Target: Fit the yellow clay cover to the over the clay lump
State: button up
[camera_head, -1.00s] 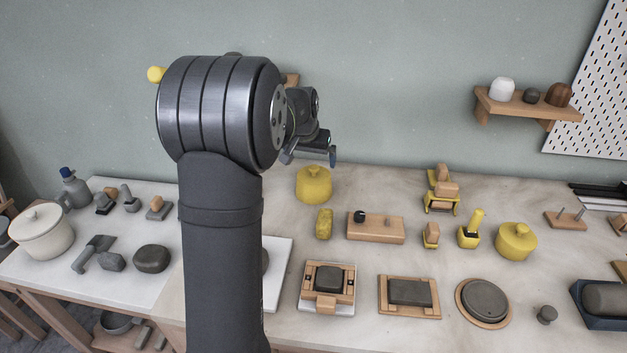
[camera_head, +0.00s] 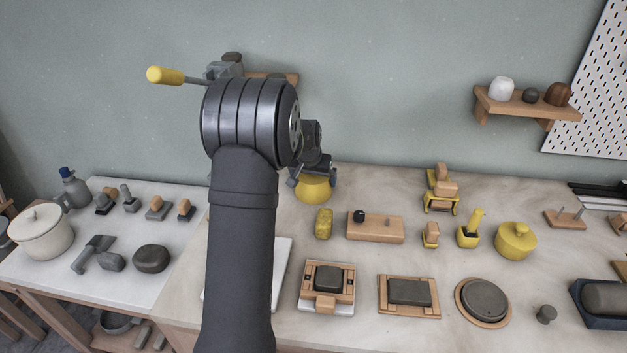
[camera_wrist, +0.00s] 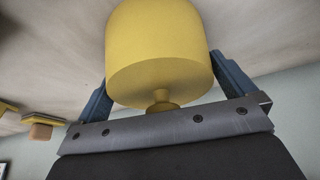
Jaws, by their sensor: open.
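A yellow clay cover (camera_head: 313,190), round with a small knob, stands at the back of the table below my gripper (camera_head: 314,172). In the wrist view the cover (camera_wrist: 158,50) and its knob lie between the fingers of my gripper (camera_wrist: 165,88). The jaws are open, one finger on each side; I cannot tell whether they touch it. A second yellow knobbed cover (camera_head: 515,241) stands farther right. A dark rounded clay lump (camera_head: 151,258) sits on the left table. A dark round clay disc (camera_head: 483,299) lies on a wooden round at the front right.
Wooden frames with dark clay slabs (camera_head: 409,292) line the front. A white board (camera_head: 283,262) is partly hidden behind my arm. A white pot (camera_head: 42,232) stands far left.

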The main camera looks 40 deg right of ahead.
jog(key=c, duration=0.7)
jog(key=shift+r, duration=0.1)
jog(key=shift+r, duration=0.5)
jog(key=r, duration=0.2)
jog(key=s+r, duration=0.1)
jog(key=shift+d+r, duration=0.2)
jog(key=shift+r, duration=0.15)
jog(key=s+r, duration=0.2)
jog(key=s, duration=0.1)
jog(key=s+d+r, duration=0.1)
jog(key=s+r, duration=0.1)
jog(key=s, duration=0.2)
jog(key=s+d+r, duration=0.1)
jog(key=s+r, duration=0.1)
jog(key=s, duration=0.1)
jog(key=shift+s+d+r, duration=0.1)
jog(key=shift+s+d, duration=0.05)
jog(key=shift+d, duration=0.1)
